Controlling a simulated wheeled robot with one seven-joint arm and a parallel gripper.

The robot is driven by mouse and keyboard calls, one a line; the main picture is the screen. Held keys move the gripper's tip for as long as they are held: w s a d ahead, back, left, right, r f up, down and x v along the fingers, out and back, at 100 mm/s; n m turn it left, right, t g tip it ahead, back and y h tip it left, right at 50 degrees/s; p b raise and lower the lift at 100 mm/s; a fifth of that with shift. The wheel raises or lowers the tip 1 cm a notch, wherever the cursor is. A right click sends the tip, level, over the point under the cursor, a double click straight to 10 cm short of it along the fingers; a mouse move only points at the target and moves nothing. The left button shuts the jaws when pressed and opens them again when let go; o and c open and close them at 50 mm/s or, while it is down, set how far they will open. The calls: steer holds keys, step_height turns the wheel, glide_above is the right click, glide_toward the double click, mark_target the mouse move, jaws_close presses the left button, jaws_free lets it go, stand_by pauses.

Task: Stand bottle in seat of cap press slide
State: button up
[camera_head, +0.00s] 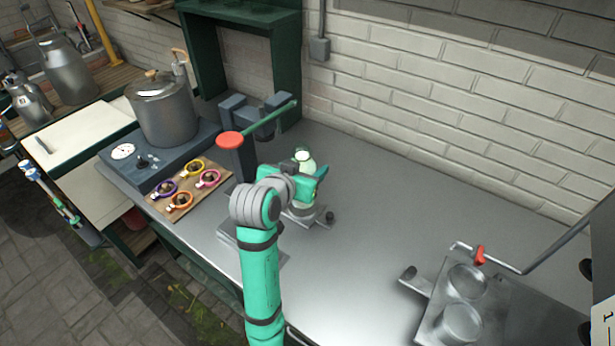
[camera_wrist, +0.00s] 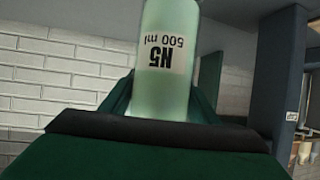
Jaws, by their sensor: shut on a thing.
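A pale green bottle (camera_head: 305,161) shows above my gripper in the head view. In the wrist view the bottle (camera_wrist: 165,95) fills the middle, and its label reads "N5 500 ml" upside down. My gripper (camera_head: 312,176) is shut on the bottle, with its dark green fingers on either side. The cap press (camera_head: 262,115), with a green lever and a red knob, stands behind and left of my gripper. A round grey metal part with a small dark knob (camera_head: 329,217), likely the press slide, lies just below my gripper. My arm hides most of it and the bottle's base.
A wooden board (camera_head: 190,192) with several coloured rings lies left of my arm. A large pot (camera_head: 162,108) stands on a hotplate behind it. A metal fixture (camera_head: 462,300) with two round cups and a red-gripped lever is at right. The counter between is clear.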

steer(key=shift+w+f, duration=0.55)
steer(key=shift+f, duration=0.55)
steer(key=shift+w+f, duration=0.5)
steer(key=shift+f, duration=0.55)
steer(key=shift+w+f, duration=0.55)
steer(key=shift+f, duration=0.55)
steer(key=o, duration=1.8)
steer(key=shift+d, duration=0.1)
steer(key=v, duration=1.2)
